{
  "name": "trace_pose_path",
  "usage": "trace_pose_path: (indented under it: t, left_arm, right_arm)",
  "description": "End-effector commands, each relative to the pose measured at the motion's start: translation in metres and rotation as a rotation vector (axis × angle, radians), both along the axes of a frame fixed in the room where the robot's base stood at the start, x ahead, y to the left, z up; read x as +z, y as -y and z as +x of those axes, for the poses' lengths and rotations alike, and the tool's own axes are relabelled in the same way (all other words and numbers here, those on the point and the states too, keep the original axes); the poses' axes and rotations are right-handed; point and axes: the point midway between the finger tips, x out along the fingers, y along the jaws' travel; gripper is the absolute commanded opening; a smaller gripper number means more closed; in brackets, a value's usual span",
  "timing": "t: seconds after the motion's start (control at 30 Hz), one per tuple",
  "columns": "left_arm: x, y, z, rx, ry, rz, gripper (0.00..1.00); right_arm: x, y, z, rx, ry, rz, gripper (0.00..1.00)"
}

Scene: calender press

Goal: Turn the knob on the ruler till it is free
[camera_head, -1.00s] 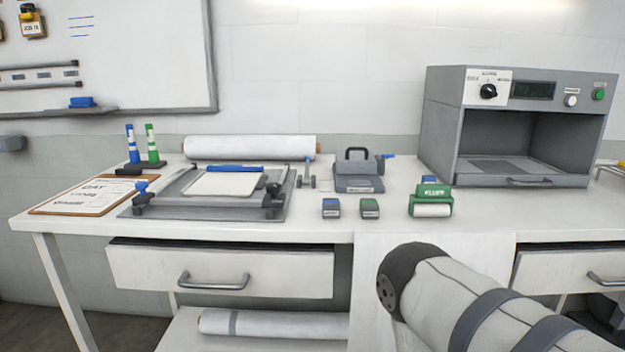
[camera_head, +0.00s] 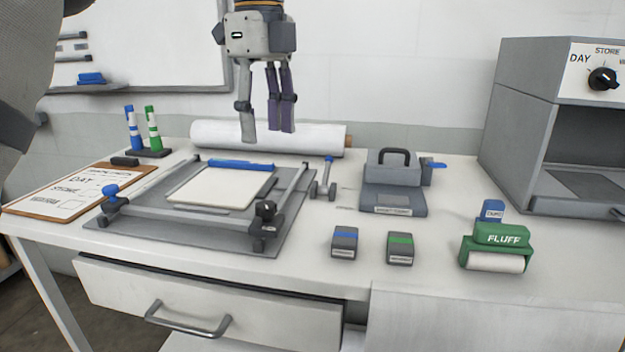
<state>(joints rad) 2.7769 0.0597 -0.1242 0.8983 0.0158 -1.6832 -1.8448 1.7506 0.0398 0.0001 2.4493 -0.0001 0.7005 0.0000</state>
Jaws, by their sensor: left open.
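A grey board (camera_head: 150,232) lies on the table with a white sheet (camera_head: 218,187) on it. A grey ruler bar (camera_head: 185,213) crosses its front part. A blue knob (camera_head: 110,192) stands at the bar's left end, and a black knob (camera_head: 265,209) is at its right end. A blue strip (camera_head: 213,164) lies along the sheet's far edge. My left gripper (camera_head: 266,133) hangs fingers down above the back of the board, open and empty, apart from both knobs. My right gripper is not in view.
A clipboard (camera_head: 70,200) and blue and green markers (camera_head: 141,130) are at the left. A white roll (camera_head: 265,138) lies behind the board. A grey press (camera_head: 392,185), two small blocks (camera_head: 344,241), a green roller (camera_head: 497,245) and a grey machine (camera_head: 520,100) stand to the right.

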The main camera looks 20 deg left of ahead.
Motion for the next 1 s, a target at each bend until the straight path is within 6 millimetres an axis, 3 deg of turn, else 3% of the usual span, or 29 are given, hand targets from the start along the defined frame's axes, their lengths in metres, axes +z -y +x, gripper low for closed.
trace_pose_path:
  t: [0.07,0.4,0.5,0.87,1.0]
  left_arm:
    - [-0.008,0.0,-0.002,-0.002,-0.003,0.0,0.48]
    - [-0.091,0.0,-0.002,0.001,-0.002,0.001,0.48]
    - [-0.107,0.0,-0.002,0.001,-0.002,0.001,0.48]
    - [-0.12,0.0,-0.001,0.001,-0.002,0.0,0.48]
    - [-0.12,0.0,-0.001,0.001,-0.003,0.0,0.18]
  right_arm:
    - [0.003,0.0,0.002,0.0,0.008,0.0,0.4]
    - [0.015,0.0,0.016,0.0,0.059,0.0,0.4]
    - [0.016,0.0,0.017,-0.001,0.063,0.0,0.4]
    - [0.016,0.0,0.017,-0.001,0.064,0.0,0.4]
    - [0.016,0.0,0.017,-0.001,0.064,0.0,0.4]
